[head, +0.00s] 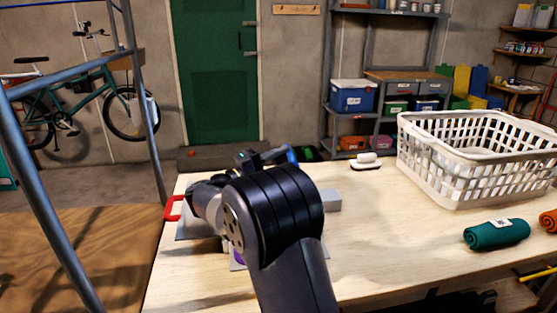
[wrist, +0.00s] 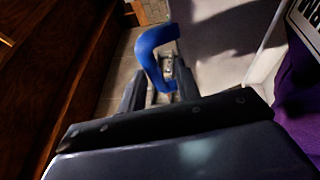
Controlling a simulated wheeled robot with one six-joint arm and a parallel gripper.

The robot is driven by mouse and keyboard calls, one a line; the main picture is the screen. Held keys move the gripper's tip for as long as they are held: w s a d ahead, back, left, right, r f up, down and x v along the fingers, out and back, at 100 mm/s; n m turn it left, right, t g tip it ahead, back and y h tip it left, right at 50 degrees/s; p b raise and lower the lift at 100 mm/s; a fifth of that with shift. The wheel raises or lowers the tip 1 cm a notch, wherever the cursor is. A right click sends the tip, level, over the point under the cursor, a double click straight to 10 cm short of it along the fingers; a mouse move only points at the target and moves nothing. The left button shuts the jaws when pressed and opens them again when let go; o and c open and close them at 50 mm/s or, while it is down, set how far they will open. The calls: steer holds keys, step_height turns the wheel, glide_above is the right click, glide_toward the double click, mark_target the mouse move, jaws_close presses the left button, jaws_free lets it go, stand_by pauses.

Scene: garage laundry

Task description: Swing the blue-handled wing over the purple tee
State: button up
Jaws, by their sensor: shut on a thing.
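My gripper (wrist: 161,88) is shut on the blue handle (wrist: 152,42), whose loop stands between and beyond the fingers. In the head view my gripper (head: 262,157) is partly hidden behind my arm, with a bit of the blue handle (head: 291,154) showing beside it. A pale grey panel (wrist: 222,72), likely the blue-handled wing, lies right of the handle in the wrist view. The purple tee (wrist: 300,112) with a white print is at the right edge there. In the head view only a sliver of the tee (head: 238,256) shows. A red handle (head: 172,209) sticks out at the left.
A white laundry basket (head: 430,178) stands on the right of the wooden table (head: 395,235). A rolled teal cloth (head: 496,234) and an orange one (head: 549,221) lie in front of it. A white brush (head: 366,161) lies at the back. A blue metal frame (head: 50,200) rises at the left.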

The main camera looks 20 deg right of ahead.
steer(key=v, duration=1.1)
steer(key=shift+d, duration=0.15)
steer(key=x, duration=1.1)
steer(key=shift+d, duration=0.2)
